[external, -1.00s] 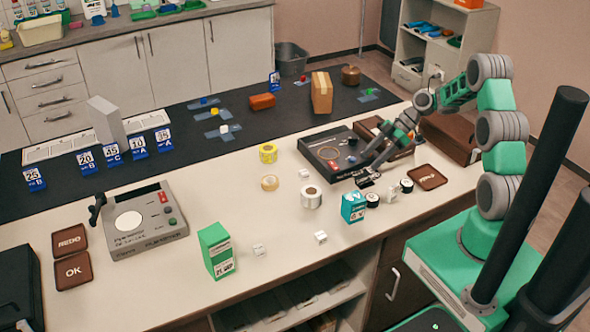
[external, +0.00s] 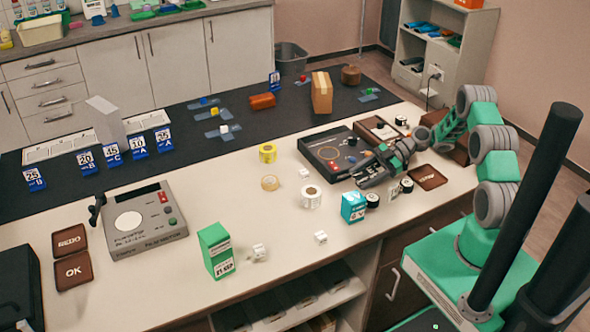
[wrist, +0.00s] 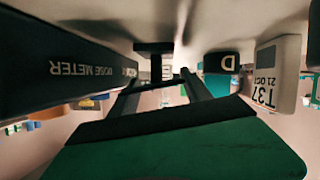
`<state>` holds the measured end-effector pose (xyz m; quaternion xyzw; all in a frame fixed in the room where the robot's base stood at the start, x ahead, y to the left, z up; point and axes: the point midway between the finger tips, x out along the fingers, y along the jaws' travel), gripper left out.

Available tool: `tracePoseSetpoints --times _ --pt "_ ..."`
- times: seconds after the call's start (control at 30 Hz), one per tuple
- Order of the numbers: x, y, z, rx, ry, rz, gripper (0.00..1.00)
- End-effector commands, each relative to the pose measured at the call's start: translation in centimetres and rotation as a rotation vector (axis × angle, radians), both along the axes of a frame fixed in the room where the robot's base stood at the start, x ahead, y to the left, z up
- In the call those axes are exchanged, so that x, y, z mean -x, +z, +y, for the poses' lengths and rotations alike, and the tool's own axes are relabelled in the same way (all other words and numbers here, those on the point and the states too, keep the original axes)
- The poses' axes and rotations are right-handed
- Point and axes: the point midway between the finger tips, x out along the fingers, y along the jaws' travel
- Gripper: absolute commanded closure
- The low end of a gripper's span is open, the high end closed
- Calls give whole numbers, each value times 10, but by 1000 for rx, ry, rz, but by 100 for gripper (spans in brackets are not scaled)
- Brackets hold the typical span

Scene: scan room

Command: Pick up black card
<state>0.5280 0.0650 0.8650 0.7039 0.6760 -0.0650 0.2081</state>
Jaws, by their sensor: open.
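I cannot make out the black card for certain. In the wrist view a black piece with a white letter D (wrist: 222,62) stands to the right of my fingers, apart from them; it may be the card. My gripper (external: 366,179) is low over the right part of the white counter, its arm stretched nearly level. It is open, with nothing seen held. In the wrist view its fingers (wrist: 165,76) reach forward past the dose meter (wrist: 85,68). The arm hides part of the counter around the gripper.
The dark dose meter (external: 325,150) lies just left of my gripper. The counter is clearer toward the left middle.

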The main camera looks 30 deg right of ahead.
Motion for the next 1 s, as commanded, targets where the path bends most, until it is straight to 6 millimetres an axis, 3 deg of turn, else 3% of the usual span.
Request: tracePoseSetpoints --times 0.1,0.3,0.9,1.0 --pt "-1 -1 14 1 1 -2 44" --pt "-2 -4 14 2 -1 -3 44" --pt "-2 -4 14 2 -1 -4 94" --pt "-2 -3 14 2 -1 -4 94"
